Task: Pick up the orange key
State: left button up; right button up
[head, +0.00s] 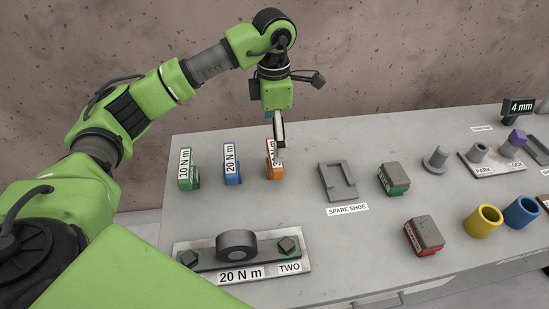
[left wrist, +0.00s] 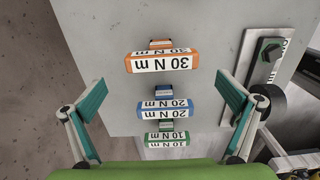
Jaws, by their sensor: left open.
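The orange key (head: 270,158) stands on the grey slab at the right end of a row of three keys, and its label is partly hidden by my gripper in the head view. In the left wrist view the orange key (left wrist: 140,65) is the upper one, and its label reads 30 N m. My left gripper (head: 279,150) points down over the orange key. In the left wrist view my left gripper (left wrist: 161,84) is open and empty, its fingers wide apart. I cannot tell its exact height above the key. My right gripper is not in view.
The blue key (head: 232,164) and green key (head: 187,172) stand left of the orange one. A plate (head: 296,262) with a bolted bar lies in front. Bare slab separates them. A stone wall (head: 400,50) rises behind.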

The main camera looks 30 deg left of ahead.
aim_at(275, 164)
pick_arm(q)
jog(key=shift+f, duration=0.7)
jog(key=shift+f+p, duration=0.35)
notch_tip(275, 164, down, 4)
jog(key=shift+s+d+r+p, duration=0.1)
jog(key=shift+d+r+p, duration=0.1)
jog(key=shift+p, duration=0.55)
jog(key=shift+f, duration=0.45)
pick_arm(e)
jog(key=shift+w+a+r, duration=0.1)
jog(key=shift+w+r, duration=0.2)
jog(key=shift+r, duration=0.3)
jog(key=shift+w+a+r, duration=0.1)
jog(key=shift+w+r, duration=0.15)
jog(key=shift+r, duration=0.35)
pick_arm(q)
jog(key=c, duration=1.3)
jog(key=shift+c, duration=1)
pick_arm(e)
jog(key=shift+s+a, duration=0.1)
pick_arm(q)
jog(key=shift+r, duration=0.1)
